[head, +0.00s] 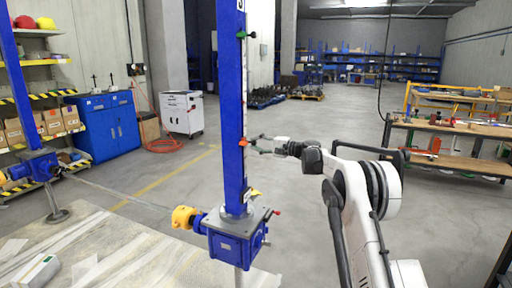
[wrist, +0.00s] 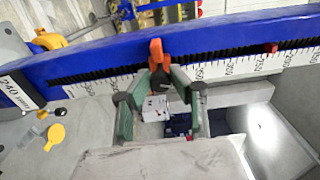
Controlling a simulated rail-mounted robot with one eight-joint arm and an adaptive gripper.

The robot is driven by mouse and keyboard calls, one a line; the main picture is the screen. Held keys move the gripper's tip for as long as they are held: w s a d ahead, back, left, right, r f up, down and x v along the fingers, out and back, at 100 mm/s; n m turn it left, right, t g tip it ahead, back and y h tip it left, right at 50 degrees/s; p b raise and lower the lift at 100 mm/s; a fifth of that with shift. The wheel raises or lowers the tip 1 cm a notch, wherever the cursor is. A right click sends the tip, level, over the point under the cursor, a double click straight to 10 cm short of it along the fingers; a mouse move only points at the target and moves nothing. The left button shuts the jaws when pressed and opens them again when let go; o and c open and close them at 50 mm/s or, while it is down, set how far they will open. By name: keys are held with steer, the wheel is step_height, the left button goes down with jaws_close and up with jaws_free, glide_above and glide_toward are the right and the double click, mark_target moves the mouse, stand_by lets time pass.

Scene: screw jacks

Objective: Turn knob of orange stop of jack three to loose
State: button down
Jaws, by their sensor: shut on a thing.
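The jack in front of me is a tall blue column (head: 232,100) with a toothed rack and a white scale. The orange stop (head: 243,142) sits on the column's right side at mid-height. It also shows in the wrist view (wrist: 156,50), upright against the rack. My gripper (head: 258,142) reaches it from the right. In the wrist view its green fingers (wrist: 160,77) close around the lower part of the orange stop, where its knob is. The fingertips hide the knob, so its turn position cannot be told.
A green stop (head: 241,35) sits higher on the column. A small red marker (wrist: 271,47) is on the scale. The blue gearbox (head: 235,240) with a yellow coupling (head: 184,217) stands below. Another blue jack (head: 35,165) is at the left.

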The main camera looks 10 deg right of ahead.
steer(key=n+b, duration=0.1)
steer(key=n, duration=0.5)
steer(key=shift+f, duration=0.1)
steer(key=n+b, duration=0.1)
steer(key=n, duration=0.6)
steer(key=shift+n, duration=0.3)
stand_by(0.3)
steer(key=c, duration=1.5)
jaws_free()
steer(key=shift+c, duration=0.2)
steer(key=v, duration=1.2)
